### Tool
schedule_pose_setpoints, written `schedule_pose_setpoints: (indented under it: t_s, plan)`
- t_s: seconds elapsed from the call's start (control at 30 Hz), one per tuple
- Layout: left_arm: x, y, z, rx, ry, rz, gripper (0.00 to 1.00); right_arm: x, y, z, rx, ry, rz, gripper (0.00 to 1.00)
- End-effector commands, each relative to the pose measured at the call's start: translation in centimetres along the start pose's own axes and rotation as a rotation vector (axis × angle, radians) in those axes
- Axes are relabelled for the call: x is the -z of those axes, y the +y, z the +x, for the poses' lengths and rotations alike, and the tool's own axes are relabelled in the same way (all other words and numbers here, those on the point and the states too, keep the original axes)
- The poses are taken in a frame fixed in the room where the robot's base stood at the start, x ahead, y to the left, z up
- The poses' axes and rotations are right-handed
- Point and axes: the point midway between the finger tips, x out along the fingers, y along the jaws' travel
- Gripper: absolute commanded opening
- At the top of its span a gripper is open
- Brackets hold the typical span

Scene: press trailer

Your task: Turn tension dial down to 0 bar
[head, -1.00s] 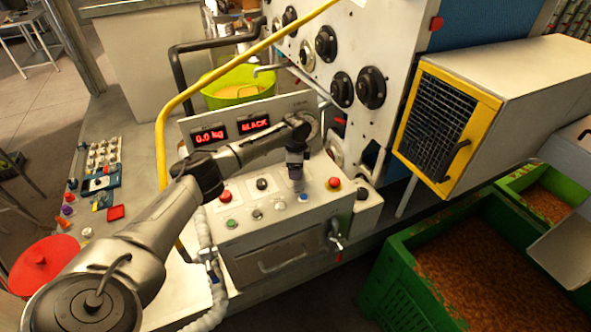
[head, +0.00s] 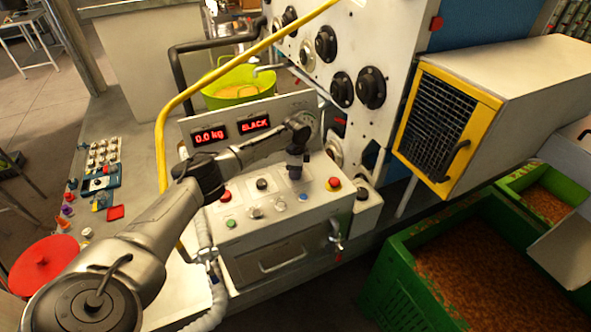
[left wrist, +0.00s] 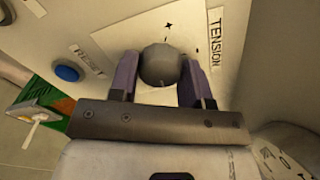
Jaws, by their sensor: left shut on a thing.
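The tension dial (left wrist: 160,66) is a round dark grey knob on the white panel, beside the printed word TENSION in the left wrist view. My left gripper (left wrist: 158,80) has its two purple-grey fingers on either side of the dial, shut on it. In the head view the left gripper (head: 294,170) points down at the top of the control box (head: 235,240); there it hides the dial. A dial pointer or scale value cannot be made out. My right gripper is not in view.
A blue RESET button (left wrist: 67,73) is beside the dial. A red emergency button (head: 333,184) sits right of my gripper. Displays (head: 255,124) behind read "0.0 kg" and "BLACK". A yellow pipe (head: 160,150) rises left of the box. Green crates (head: 400,275) stand at right.

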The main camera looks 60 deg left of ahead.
Motion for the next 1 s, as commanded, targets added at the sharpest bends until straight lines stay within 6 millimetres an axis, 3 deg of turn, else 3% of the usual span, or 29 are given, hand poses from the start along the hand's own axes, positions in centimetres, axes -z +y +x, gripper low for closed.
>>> schedule_pose_setpoints:
  t_s: [0.23,0.43,1.0]
  plan:
    - [0.0,0.0,-0.2,-0.002,0.000,-0.017,0.20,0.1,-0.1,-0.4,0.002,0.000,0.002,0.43]
    - [0.1,0.1,-0.5,-0.003,0.001,-0.108,0.20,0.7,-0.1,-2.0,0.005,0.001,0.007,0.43]
    - [0.1,0.1,-0.5,-0.005,0.001,-0.631,0.20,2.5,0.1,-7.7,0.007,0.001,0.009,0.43]
